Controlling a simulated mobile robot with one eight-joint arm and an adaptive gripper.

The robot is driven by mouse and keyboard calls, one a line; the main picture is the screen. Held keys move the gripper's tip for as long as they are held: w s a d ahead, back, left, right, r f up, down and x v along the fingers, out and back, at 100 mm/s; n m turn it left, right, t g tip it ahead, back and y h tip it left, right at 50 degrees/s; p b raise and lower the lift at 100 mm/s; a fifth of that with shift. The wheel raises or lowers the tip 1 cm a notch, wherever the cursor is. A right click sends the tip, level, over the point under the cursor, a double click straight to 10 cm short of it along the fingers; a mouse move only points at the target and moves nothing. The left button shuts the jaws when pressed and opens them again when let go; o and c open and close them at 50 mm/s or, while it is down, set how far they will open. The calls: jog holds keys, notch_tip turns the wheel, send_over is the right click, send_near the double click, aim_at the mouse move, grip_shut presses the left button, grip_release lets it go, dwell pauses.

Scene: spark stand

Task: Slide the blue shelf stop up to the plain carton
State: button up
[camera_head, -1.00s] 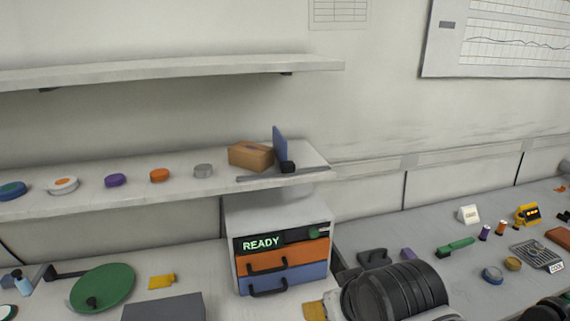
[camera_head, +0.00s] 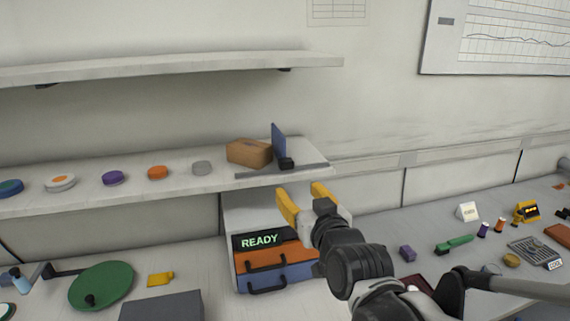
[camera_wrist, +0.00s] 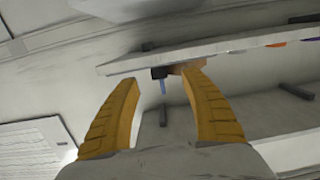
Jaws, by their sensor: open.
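The blue shelf stop (camera_head: 278,142) stands upright near the right end of the lower shelf, with a black block (camera_head: 287,163) at its foot on a dark rail (camera_head: 310,168). The plain carton (camera_head: 248,153) sits just left of the stop; I cannot tell whether they touch. My gripper (camera_head: 305,190), with yellow fingers, is open and empty, in front of and below the shelf's right end.
The lower shelf (camera_head: 80,198) holds several coloured discs left of the carton. An upper shelf (camera_head: 170,68) runs above. A drawer unit (camera_head: 258,240) reading READY stands below, partly behind my gripper. The right bench holds several small items. Wall space right of the stop is clear.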

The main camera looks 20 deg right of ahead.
aim_at(288, 164)
jog(key=shift+t, duration=0.6)
jog(key=w+b, duration=0.1)
jog(key=w, duration=0.3)
jog(key=w+r+b, duration=0.1)
jog(key=w, duration=0.2)
jog(key=w+b, duration=0.1)
jog(key=w, duration=0.3)
jog(key=shift+w+d+r+b, duration=0.2)
jog(key=shift+w+r+b, duration=0.1)
jog(key=shift+w+r, duration=0.1)
jog(key=shift+s, duration=0.1)
grip_shut()
